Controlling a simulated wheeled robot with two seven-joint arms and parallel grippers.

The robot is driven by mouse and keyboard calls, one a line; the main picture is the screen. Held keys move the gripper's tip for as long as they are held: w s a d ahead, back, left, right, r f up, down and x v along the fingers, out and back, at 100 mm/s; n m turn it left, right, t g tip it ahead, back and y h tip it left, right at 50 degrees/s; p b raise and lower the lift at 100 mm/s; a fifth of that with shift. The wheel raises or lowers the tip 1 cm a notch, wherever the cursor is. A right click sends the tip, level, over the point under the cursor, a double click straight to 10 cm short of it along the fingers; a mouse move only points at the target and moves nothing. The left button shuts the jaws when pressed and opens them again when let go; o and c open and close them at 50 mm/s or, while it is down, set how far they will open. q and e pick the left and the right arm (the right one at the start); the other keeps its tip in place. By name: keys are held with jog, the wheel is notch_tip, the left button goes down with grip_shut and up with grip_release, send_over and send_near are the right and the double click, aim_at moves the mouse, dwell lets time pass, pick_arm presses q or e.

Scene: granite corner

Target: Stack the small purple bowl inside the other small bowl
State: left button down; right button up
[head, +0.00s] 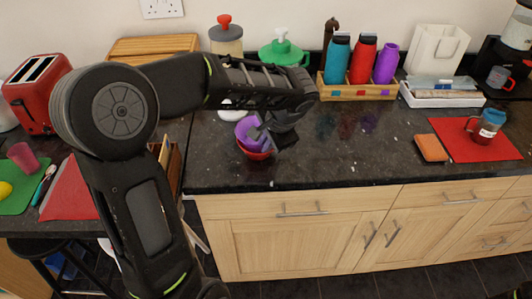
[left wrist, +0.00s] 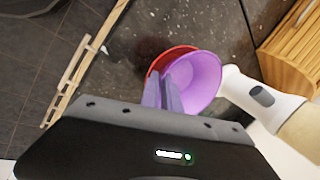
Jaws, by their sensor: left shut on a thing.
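The small purple bowl (head: 247,133) is tilted and held by my left gripper (head: 262,137) at its rim. In the left wrist view the purple bowl (left wrist: 195,82) shows its open inside, with the fingers of my left gripper (left wrist: 164,92) closed on its near wall. The small red bowl (head: 255,154) is on the dark counter, directly below the purple one in the head view. In the left wrist view the red bowl (left wrist: 166,59) shows as a rim behind the purple bowl. I cannot tell whether the two bowls touch. My right gripper is not in view.
A wooden caddy (head: 360,91) with bottles, a green lidded pot (head: 283,53) and a white tray (head: 441,97) line the back. The counter right of the bowls is clear up to the red mat (head: 450,133).

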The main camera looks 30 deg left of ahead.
pick_arm(q)
jog(key=shift+s+d+f, duration=0.1)
jog(key=shift+s+f, duration=0.15)
jog(key=shift+f, duration=0.25)
jog(key=shift+s+d+f, duration=0.1)
jog(key=shift+s+f, duration=0.1)
jog(key=shift+f, duration=0.25)
jog(key=c, duration=1.6)
grip_release()
jog(key=shift+f, duration=0.1)
jog(key=shift+w+r, duration=0.1)
jog(key=shift+r, duration=0.15)
jog(key=v, duration=1.2)
jog(key=shift+w+a, duration=0.2)
jog(key=shift+w, duration=0.15)
